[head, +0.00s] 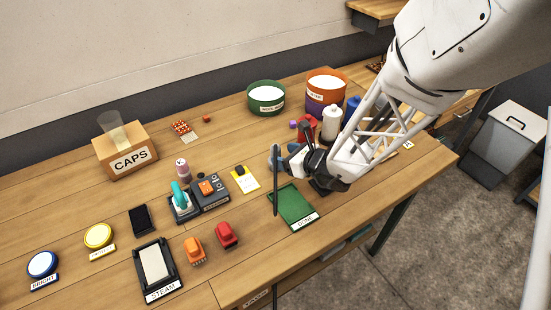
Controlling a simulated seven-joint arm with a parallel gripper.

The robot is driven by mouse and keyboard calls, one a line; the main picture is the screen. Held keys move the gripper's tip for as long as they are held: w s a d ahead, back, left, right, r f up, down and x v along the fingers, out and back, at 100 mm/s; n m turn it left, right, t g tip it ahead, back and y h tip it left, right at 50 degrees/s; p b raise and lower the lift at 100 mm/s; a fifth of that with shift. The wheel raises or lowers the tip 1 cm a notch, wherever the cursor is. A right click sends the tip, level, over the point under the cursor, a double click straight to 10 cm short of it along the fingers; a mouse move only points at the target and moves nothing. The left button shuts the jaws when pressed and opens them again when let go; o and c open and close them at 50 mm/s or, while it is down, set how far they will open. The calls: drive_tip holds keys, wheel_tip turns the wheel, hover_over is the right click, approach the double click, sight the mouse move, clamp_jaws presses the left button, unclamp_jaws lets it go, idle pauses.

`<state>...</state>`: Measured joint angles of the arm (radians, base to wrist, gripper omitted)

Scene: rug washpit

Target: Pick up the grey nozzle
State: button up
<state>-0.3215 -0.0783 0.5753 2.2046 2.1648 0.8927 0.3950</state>
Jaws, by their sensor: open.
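My gripper (290,157) is open over the right part of the bench, behind the green tray, with its fingers pointing left. A small grey-blue piece (275,155) shows just left of the fingers. It may be the grey nozzle, but it is partly hidden and I cannot tell for sure. I also cannot tell whether the fingers touch it. A thin dark upright rod (276,190) shows below it, at the left edge of the green tray (292,204).
A white bottle (330,124), a red container (306,128), a green tub (266,98) and an orange-purple tub (326,88) crowd behind my gripper. Orange (194,251) and red (226,235) pieces stand left of the tray. The bench's front edge lies just past the tray.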

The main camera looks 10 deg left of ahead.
sight(274, 146)
drive_tip(key=shift+x, duration=2.25)
drive_tip(key=c, duration=1.1)
drive_tip(key=shift+o, duration=0.2)
drive_tip(key=shift+r, duration=0.7)
drive_tip(key=shift+s+d+r, duration=0.1)
drive_tip(key=shift+s+r, duration=0.05)
drive_tip(key=shift+r, duration=0.4)
drive_tip(key=shift+s+d+r, duration=0.1)
drive_tip(key=shift+s+r, duration=0.1)
drive_tip(key=shift+r, duration=0.35)
drive_tip(key=s+d+r, duration=0.1)
drive_tip(key=s+d, duration=0.6)
drive_tip(key=s, duration=0.6)
drive_tip(key=shift+d, duration=0.3)
drive_tip(key=shift+s+r, duration=0.1)
drive_tip(key=shift+r, duration=0.05)
